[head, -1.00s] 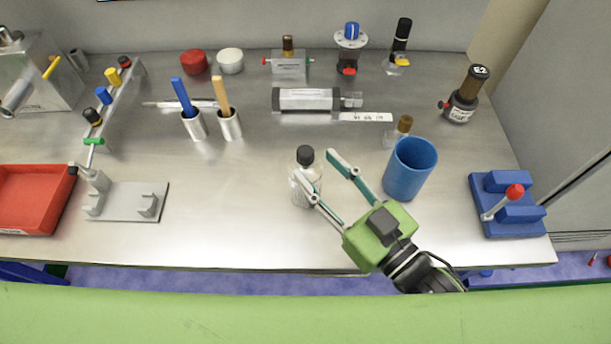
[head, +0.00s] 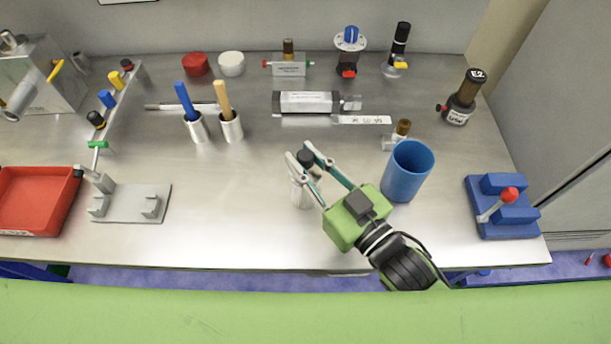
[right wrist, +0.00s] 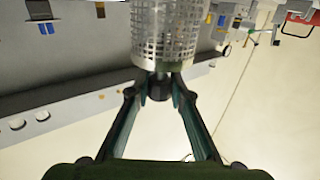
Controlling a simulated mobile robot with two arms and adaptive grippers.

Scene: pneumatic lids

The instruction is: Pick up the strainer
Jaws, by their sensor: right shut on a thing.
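The strainer (head: 299,195) is a silvery perforated cylinder with a dark knob on top. It is near the front middle of the bench in the head view, partly covered by my gripper. My right gripper (head: 304,160) has its fingers on both sides of the knob and is shut on it. In the right wrist view the strainer's perforated wall (right wrist: 165,35) shows clearly, and the fingertips of my right gripper (right wrist: 158,88) hold the dark knob. I cannot tell whether the strainer's bottom touches the bench. My left gripper is out of view.
A blue cup (head: 409,172) stands close to the right of my gripper, with a small brown-capped bottle (head: 401,128) behind it. A blue block with a red-knobbed lever (head: 500,212) is at the right edge. The bench left of the strainer is clear up to a grey stand (head: 130,205).

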